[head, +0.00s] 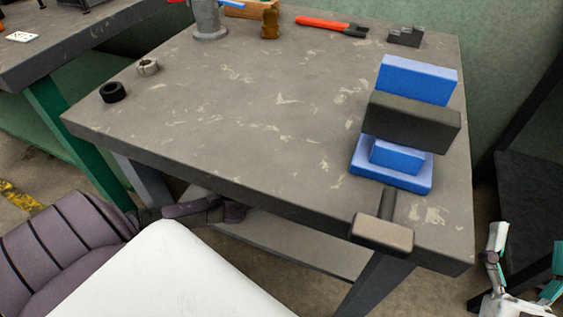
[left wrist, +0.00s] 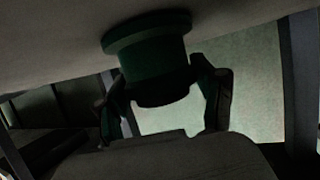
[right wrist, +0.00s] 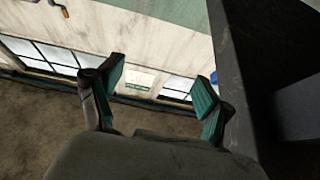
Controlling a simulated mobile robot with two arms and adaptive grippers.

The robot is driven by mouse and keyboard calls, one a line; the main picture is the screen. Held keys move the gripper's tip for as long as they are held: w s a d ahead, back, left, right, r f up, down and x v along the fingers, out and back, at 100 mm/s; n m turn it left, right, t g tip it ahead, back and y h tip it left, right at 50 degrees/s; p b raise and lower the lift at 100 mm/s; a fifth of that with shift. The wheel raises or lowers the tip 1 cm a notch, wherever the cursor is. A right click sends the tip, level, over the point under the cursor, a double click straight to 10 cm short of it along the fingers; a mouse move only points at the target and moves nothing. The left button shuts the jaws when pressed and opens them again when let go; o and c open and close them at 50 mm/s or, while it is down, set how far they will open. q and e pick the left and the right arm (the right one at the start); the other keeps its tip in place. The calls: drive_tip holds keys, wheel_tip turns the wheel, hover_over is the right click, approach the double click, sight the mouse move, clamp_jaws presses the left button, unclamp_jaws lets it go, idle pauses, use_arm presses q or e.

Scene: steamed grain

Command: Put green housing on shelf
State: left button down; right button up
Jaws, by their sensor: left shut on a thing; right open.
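The green housing (left wrist: 155,62) is a dark green cylinder with a wider flange, seen in the left wrist view. My left gripper (left wrist: 165,100) is shut on it, with one finger on each side. The flange is up against or very close to a grey surface at the top of that view; I cannot tell which. In the head view my left arm reaches under the front edge of the workbench (head: 220,120), above the lower shelf (head: 290,245), and the housing is hidden. My right gripper (head: 525,258) is open and empty to the right of the bench; its fingers show in the right wrist view (right wrist: 155,95).
On the bench are a blue and dark grey block fixture (head: 410,115), a mallet (head: 382,232) overhanging the front edge, black (head: 113,92) and silver (head: 147,67) rings, and a red-handled tool (head: 330,25). A bench leg stands below the right front corner. The bench middle is clear.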

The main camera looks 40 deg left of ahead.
drive_tip(key=shift+s+r, duration=0.2)
drive_tip(key=shift+r, duration=0.05)
use_arm(q)
drive_tip(key=shift+c, duration=0.6)
unclamp_jaws()
drive_tip(key=shift+f, duration=0.1)
use_arm(e)
drive_tip(key=shift+w, duration=0.1)
use_arm(q)
drive_tip(key=p+v, duration=0.2)
drive_tip(key=v, duration=0.8)
drive_tip(key=shift+s+d+r+p, duration=0.1)
drive_tip(key=shift+s+r+p, duration=0.2)
drive_tip(key=shift+r+p, duration=0.05)
drive_tip(key=shift+s+r, duration=0.3)
drive_tip(key=shift+s, duration=0.35)
drive_tip(key=d+r+m+t+h, duration=0.2)
drive_tip(key=d+r+h, duration=0.1)
drive_tip(key=d+r, duration=1.4)
drive_tip(key=d, duration=0.3)
drive_tip(key=shift+w+d+r, duration=0.25)
drive_tip(key=shift+w, duration=0.15)
use_arm(e)
wheel_tip(320, 180, down, 11)
drive_tip(key=w+d+g+h, duration=0.1)
drive_tip(key=g+h, duration=0.1)
drive_tip(key=g, duration=0.5)
drive_tip(key=shift+w+d+f+h, duration=0.15)
drive_tip(key=shift+d+f+h, duration=0.05)
drive_tip(key=shift+h, duration=0.1)
